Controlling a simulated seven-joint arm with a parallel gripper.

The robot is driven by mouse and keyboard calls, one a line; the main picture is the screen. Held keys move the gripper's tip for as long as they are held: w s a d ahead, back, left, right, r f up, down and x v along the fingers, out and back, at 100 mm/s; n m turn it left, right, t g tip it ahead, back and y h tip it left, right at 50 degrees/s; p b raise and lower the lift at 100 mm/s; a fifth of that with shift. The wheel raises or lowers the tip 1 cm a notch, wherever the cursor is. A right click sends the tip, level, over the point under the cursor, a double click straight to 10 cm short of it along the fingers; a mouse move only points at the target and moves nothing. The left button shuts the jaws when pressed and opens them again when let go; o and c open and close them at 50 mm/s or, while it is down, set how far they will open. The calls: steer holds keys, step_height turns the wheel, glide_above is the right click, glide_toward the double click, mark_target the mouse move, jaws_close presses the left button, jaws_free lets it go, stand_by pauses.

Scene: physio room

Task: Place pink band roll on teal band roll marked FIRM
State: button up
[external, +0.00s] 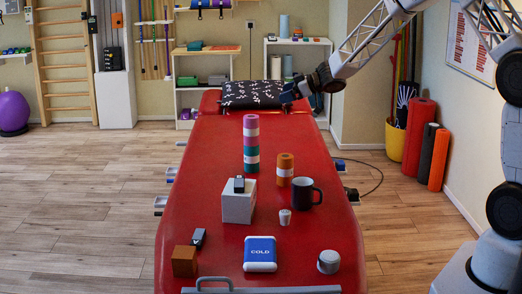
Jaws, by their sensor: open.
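A stack of band rolls stands upright on the red treatment table (205,200). Its upper part is the pink band roll (250,121) with a pale label band and a purple-magenta section (251,141) below it. The teal band roll (251,168) with a white label is at the bottom, on the table. The label writing is too small to read. I cannot tell whether the purple section is a separate roll. My gripper (287,94) is open, near the black patterned pillow at the far end, beyond and right of the stack and apart from it.
An orange roll (285,170) and a black mug (306,192) stand right of the stack. A white box (238,207) with a small dark item on it stands in front. A blue COLD pack (260,253), small cups and a wooden block (185,262) lie nearer.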

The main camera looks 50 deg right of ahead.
steer(key=s+r+m+g+h, duration=0.1)
steer(key=s+r+m+h, duration=0.15)
steer(key=s+r, duration=0.4)
steer(key=s+d+r+m+h, duration=0.1)
steer(key=s+r+m+h, duration=0.15)
steer(key=s, duration=0.75)
steer(key=s+r+m+g+h, duration=0.1)
steer(key=s+r+h, duration=0.2)
steer(key=s+r, duration=0.35)
steer(key=s+a+f+g, duration=0.1)
steer(key=s+a+g, duration=0.1)
steer(key=s, duration=1)
steer(key=s+a+f+m+g+y, duration=0.1)
steer(key=s+a+f+g, duration=0.1)
steer(key=s, duration=1)
steer(key=s+a+f+g, duration=0.2)
steer(key=s+a+g, duration=0.1)
steer(key=s, duration=0.9)
steer(key=shift+s+a+m, duration=0.2)
steer(key=shift+s+m, duration=0.05)
steer(key=shift+m, duration=0.05)
